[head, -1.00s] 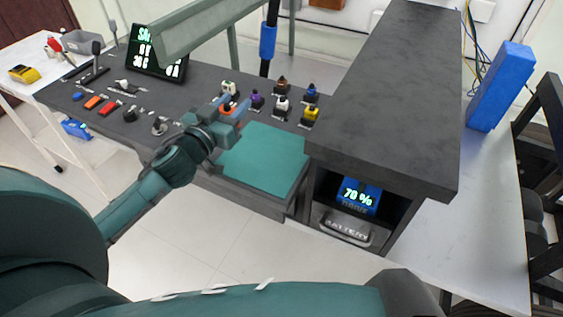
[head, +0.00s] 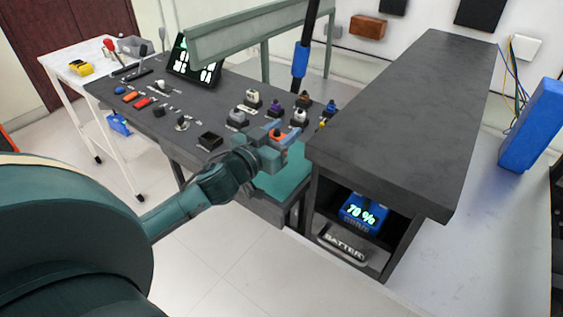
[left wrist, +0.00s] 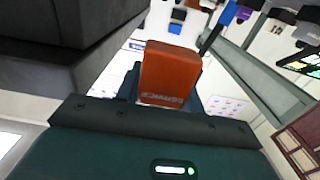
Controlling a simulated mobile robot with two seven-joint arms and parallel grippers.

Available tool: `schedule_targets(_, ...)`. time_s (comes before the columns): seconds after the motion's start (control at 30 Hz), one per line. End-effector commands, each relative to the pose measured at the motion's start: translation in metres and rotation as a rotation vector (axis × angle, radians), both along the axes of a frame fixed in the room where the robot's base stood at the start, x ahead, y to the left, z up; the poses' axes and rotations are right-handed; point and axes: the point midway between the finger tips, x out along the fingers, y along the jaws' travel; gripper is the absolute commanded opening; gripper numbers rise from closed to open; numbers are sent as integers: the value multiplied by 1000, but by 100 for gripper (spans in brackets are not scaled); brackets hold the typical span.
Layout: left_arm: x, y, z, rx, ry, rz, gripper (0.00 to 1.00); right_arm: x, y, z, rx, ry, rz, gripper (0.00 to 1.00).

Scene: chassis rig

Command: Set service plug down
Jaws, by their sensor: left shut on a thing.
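The service plug is an orange block lettered SERVICE in the left wrist view (left wrist: 170,75). In the head view a small orange part of the service plug (head: 276,133) shows between the fingers. My left gripper (head: 280,142) is shut on it, in front of the row of plugs. In the picture it overlaps the back left part of the teal mat (head: 287,182). The height of the plug above the mat cannot be told. My right gripper is not in view.
Several coloured plugs, one of them white (head: 299,117), stand behind the gripper. An empty-looking black socket (head: 210,141) is to its left. A dark raised counter (head: 400,120) stands at right, above a bay with a blue 70 % battery (head: 362,212).

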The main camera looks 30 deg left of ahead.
Motion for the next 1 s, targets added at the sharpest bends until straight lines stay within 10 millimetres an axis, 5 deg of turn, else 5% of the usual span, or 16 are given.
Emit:
schedule_targets(0.1,0,0,-26,-3,2,1,15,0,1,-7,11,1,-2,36)
schedule_targets(0.5,0,0,-73,-3,1,1,15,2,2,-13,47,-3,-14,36)
schedule_targets(0.97,0,0,-80,-3,0,0,15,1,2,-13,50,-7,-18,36)
schedule_targets(1.0,0,0,-79,-2,0,0,41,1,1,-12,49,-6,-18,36)
